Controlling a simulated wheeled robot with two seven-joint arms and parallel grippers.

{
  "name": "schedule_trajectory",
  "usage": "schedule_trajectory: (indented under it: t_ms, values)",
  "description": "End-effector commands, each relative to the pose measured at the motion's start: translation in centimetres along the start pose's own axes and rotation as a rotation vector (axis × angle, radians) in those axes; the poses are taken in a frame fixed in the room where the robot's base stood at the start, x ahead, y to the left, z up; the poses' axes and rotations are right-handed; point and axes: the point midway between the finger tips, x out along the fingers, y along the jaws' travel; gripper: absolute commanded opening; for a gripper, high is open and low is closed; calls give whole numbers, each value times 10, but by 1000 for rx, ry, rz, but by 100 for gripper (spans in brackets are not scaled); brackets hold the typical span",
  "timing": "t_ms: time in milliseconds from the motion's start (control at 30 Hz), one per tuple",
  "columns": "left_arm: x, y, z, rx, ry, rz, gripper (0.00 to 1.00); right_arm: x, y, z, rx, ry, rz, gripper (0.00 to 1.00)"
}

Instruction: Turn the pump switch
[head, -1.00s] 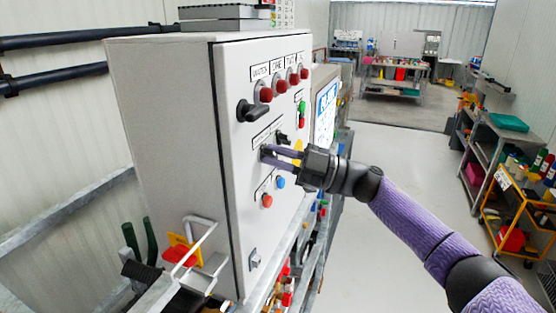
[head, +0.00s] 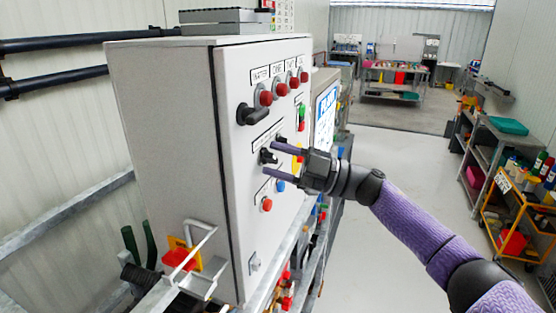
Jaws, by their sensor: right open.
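The grey control cabinet (head: 170,150) stands at the left centre with its panel facing right. A small black rotary switch (head: 267,156) sits mid-panel below a label. My right gripper (head: 270,159) is open, one purple finger above and one below this switch, with the tips close to the panel; whether they touch it I cannot tell. A second small black switch (head: 281,141) is just behind the upper finger, partly hidden. A larger black rotary handle (head: 252,114) is higher on the panel. My left gripper is not in view.
Red buttons or lamps (head: 266,98) line the panel's top; a blue button (head: 280,186) and an orange-red one (head: 267,205) sit below the gripper. A screen (head: 326,115) stands behind the cabinet.

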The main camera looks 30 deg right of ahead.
Motion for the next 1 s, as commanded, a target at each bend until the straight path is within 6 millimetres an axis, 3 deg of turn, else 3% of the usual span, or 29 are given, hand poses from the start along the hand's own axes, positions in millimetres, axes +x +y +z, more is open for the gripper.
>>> schedule_trajectory:
  t_ms: [300,400,900,967,1000]
  values:
    - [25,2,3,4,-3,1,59,-74,-3,4,0,-6,-1,51]
    - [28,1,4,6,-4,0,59,-89,-2,3,0,-5,-1,51]
    - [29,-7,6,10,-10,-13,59,-97,0,1,0,-1,1,51]
    - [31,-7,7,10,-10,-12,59,-98,-5,9,11,-13,19,51]
    - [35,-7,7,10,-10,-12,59,-100,-13,25,30,-39,53,51]
